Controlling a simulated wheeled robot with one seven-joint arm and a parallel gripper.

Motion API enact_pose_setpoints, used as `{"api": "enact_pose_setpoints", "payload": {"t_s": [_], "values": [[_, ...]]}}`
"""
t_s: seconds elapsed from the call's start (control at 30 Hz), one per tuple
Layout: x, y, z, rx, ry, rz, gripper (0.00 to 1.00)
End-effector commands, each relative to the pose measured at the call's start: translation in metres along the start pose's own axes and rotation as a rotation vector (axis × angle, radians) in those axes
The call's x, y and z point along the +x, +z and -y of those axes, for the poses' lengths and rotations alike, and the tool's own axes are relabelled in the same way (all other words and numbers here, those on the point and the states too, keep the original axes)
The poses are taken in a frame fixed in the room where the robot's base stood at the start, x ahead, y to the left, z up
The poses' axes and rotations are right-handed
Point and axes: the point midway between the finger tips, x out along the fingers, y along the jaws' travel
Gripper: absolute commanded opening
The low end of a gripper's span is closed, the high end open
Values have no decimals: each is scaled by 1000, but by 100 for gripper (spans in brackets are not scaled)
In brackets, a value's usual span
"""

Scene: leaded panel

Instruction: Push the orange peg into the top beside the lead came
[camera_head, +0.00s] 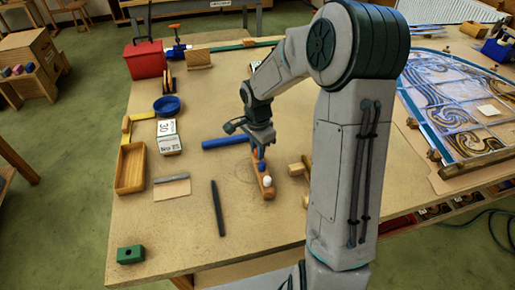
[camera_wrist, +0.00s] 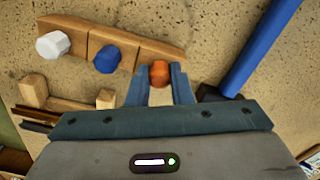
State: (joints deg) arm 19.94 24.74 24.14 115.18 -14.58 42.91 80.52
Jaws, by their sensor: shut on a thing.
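My gripper (camera_head: 259,152) is over a wooden peg block (camera_head: 256,172) near the middle of the bench. In the wrist view its blue-grey fingers (camera_wrist: 160,82) are closed around the orange peg (camera_wrist: 159,73), at one end of the block (camera_wrist: 140,45). I cannot tell whether the peg still sits in its hole. A blue peg (camera_wrist: 107,59) and a white peg (camera_wrist: 53,44) stand in the same block. The leaded panel (camera_head: 455,105), with swirling dark lead lines, lies at the right; my arm hides part of the bench before it. I cannot single out the came.
A blue cylinder (camera_head: 225,142) lies beside the block. Small wooden pieces (camera_head: 299,168) lie to its right. A black bar (camera_head: 218,208), wooden tray (camera_head: 131,168), green block (camera_head: 131,254) and red box (camera_head: 145,60) are to the left. The front bench area is mostly clear.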

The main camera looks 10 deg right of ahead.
Motion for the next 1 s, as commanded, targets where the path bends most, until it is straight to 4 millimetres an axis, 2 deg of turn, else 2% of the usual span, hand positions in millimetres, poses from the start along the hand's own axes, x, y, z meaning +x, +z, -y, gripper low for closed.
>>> {"api": "enact_pose_setpoints", "payload": {"t_s": [1.0], "values": [[-13,0,0,0,0,0,0]]}}
